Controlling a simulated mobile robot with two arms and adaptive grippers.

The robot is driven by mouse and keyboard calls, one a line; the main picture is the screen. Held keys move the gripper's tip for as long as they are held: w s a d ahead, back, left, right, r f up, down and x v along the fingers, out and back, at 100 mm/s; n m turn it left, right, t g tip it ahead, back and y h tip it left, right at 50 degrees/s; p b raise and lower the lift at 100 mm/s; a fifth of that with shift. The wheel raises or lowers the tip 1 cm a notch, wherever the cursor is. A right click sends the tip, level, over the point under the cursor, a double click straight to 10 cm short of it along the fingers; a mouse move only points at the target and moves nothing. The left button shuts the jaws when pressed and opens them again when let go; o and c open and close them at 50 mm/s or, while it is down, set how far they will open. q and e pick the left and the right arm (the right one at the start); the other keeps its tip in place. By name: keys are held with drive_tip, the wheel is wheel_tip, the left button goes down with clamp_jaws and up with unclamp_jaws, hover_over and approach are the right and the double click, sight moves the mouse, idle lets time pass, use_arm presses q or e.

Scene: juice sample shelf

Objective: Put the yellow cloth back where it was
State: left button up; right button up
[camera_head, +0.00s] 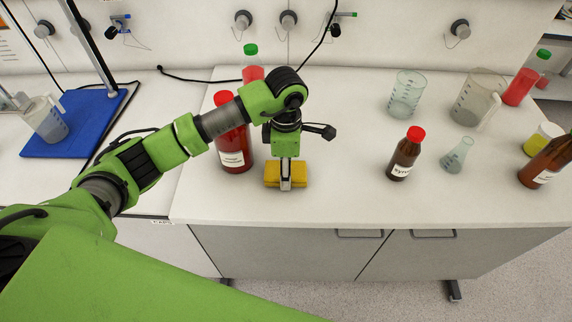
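The yellow cloth (272,177) is a small folded block at the front of the white bench, left of the middle. My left gripper (286,183) points straight down at it. One finger shows in front of the cloth's near side; the other is hidden. I cannot tell whether the fingers press on the cloth, or whether it rests on the bench or is slightly raised. My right gripper is not in view.
A red bottle (234,150) stands close left of the cloth, with a green-capped bottle (252,68) behind. A brown bottle (405,155), flask (457,156), beaker (405,92) and jug (476,99) stand right. The bench (335,190) is clear between the cloth and brown bottle.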

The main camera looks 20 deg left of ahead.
use_arm(q)
drive_tip(key=shift+f, duration=0.2)
drive_tip(key=o, duration=1.1)
drive_tip(key=shift+r, duration=0.1)
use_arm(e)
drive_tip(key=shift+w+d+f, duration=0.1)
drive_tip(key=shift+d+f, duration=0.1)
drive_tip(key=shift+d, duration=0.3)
use_arm(q)
drive_tip(key=shift+r, duration=0.15)
drive_tip(key=shift+w+r, duration=0.1)
drive_tip(key=shift+r, duration=0.15)
wheel_tip(320, 180, up, 12)
drive_tip(key=b, duration=0.3)
drive_tip(key=shift+f+b, duration=0.25)
drive_tip(key=shift+b, duration=0.15)
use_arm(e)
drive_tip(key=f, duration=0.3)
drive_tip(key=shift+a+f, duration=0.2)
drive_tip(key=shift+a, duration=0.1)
